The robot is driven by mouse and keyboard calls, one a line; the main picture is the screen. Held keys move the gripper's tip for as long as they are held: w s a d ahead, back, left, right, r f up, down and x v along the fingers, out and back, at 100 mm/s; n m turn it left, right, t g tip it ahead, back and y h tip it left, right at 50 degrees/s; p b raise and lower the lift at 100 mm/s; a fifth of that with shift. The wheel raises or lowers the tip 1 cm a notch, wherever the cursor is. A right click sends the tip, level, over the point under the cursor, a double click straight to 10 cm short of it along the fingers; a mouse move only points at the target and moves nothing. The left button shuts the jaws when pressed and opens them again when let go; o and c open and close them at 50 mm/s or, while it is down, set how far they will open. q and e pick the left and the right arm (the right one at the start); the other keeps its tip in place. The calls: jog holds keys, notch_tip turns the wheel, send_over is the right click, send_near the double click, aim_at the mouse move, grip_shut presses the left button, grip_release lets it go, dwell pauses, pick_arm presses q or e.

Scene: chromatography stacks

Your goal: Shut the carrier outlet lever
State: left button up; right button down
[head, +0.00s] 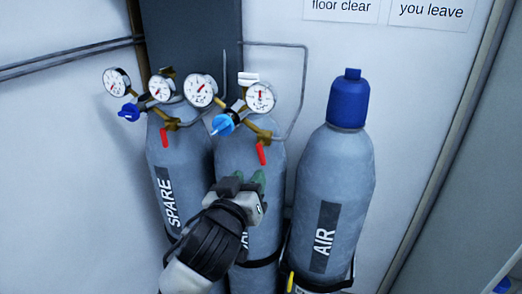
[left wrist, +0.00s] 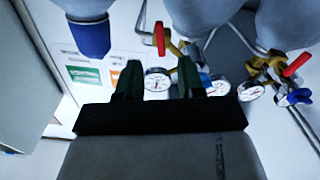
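The middle gas cylinder (head: 235,150) has a label mostly hidden behind my left gripper, so its name cannot be fully read. Its brass regulator carries two round gauges and a blue knob (head: 223,124). A red outlet lever (head: 261,154) points down from the regulator's right end; it also shows in the left wrist view (left wrist: 160,38). My left gripper (head: 244,183) is in front of this cylinder, below the lever and apart from it. Its two dark green fingers (left wrist: 158,78) are spread with nothing held between them. My right gripper is in neither view.
The SPARE cylinder (head: 180,165) stands at left with a similar regulator and red lever (head: 165,137). The AIR cylinder (head: 335,180) with a blue cap (head: 348,98) stands at right. Thin pipes (head: 305,85) run along the wall behind. Space above the AIR cylinder is clear.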

aim_at(261, 159)
pick_arm(q)
jog(key=p+x, duration=0.2)
jog(key=x, duration=0.7)
jog(key=shift+w+p, duration=0.1)
jog(key=shift+p, duration=0.25)
jog(key=shift+f, duration=0.1)
grip_shut()
